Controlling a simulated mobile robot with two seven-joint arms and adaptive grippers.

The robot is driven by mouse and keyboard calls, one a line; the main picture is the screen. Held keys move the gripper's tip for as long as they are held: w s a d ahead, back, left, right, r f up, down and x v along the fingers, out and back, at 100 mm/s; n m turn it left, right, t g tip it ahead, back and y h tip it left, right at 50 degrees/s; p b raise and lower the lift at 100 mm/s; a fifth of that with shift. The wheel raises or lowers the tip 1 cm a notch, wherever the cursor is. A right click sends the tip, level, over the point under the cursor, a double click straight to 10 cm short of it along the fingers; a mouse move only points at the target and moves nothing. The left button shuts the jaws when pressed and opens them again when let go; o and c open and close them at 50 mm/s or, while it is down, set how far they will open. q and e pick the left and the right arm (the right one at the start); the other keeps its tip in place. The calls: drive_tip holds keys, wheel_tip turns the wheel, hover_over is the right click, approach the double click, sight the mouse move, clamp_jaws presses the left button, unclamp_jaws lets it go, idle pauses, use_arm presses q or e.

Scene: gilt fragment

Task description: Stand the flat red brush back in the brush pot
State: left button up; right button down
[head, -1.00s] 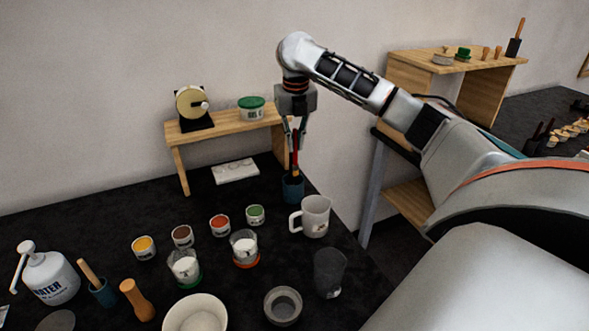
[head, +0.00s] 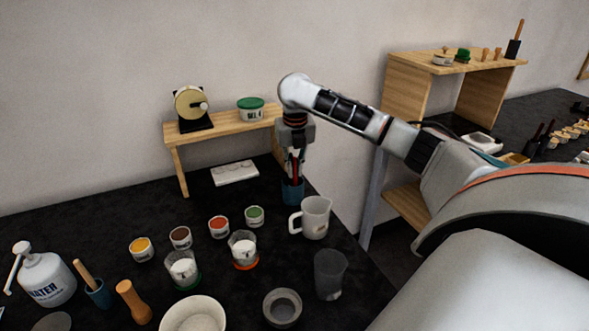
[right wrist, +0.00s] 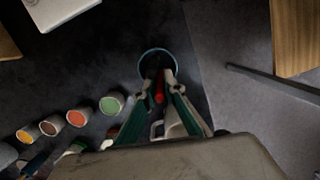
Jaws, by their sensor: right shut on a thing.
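My right gripper (head: 294,166) points straight down over the blue brush pot (head: 292,192) at the back of the dark table. It is shut on the red brush (head: 296,171), whose lower end is inside the pot's mouth. In the right wrist view the red brush (right wrist: 159,93) sits between the fingertips (right wrist: 158,92), and the round pot rim (right wrist: 143,61) encircles its far end. A dark handle shows beside it there. Whether the brush touches the pot floor is hidden. My left gripper is not in view.
A white jug (head: 314,218) stands just in front of the pot, close to the table's right edge. A small wooden shelf (head: 222,122) stands left of the pot. Small paint cups (head: 219,227) and glass beakers (head: 243,250) stand in front.

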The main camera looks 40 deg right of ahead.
sight(295, 186)
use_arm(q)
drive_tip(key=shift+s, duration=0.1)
use_arm(e)
drive_tip(key=shift+f, duration=0.1)
drive_tip(key=c, duration=2.1)
unclamp_jaws()
use_arm(q)
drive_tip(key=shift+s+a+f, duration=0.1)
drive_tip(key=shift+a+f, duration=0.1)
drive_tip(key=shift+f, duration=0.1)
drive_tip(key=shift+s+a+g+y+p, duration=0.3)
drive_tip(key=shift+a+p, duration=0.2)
drive_tip(key=shift+p, duration=0.15)
use_arm(e)
wheel_tip(295, 186, up, 12)
drive_tip(key=s+a, duration=0.1)
drive_tip(key=shift+s, duration=0.25)
